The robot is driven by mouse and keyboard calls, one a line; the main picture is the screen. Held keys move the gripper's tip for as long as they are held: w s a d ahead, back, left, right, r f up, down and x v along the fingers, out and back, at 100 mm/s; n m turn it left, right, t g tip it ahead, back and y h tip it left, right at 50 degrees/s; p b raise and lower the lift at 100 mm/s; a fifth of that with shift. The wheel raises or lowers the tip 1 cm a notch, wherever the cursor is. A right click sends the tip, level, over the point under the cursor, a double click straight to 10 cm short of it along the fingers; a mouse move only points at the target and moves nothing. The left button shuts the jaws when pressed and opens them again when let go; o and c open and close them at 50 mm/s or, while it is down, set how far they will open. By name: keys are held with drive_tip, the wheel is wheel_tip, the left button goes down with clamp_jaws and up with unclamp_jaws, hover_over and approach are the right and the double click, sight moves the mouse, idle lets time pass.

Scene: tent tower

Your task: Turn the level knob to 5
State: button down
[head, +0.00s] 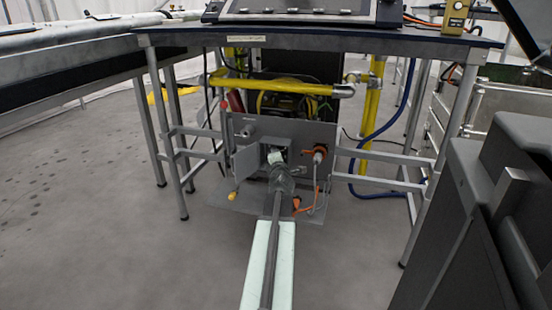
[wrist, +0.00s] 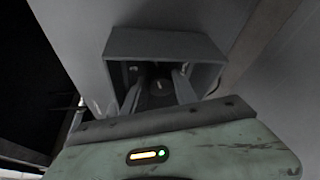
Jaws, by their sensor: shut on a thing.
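The level knob (wrist: 158,87) is a dark round knob with a small light mark, set deep in a grey box-shaped recess (wrist: 150,42) in the wrist view. My gripper (wrist: 157,91) reaches into this recess, with one finger on each side of the knob, and is shut on it. No scale or number around the knob can be read. In the head view my gripper (head: 276,157) is at the small open compartment in the grey panel (head: 240,146) under the table. The knob is hidden there behind my gripper and arm.
An open grey door (head: 246,160) stands left of the compartment. An orange-and-black fitting (head: 318,153) with a hose is to its right. Yellow pipes (head: 285,86) run above the panel. Metal table legs flank it. A dark grey case (head: 480,230) is at the right; floor at left is clear.

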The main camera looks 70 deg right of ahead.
drive_tip(key=c, duration=1)
unclamp_jaws()
drive_tip(key=shift+o, duration=0.2)
drive_tip(key=p+v, duration=0.1)
drive_tip(key=v, duration=0.6)
drive_tip(key=shift+s+a, duration=0.2)
drive_tip(key=shift+a, duration=0.15)
drive_tip(key=shift+r, duration=0.1)
drive_tip(key=shift+c, duration=0.2)
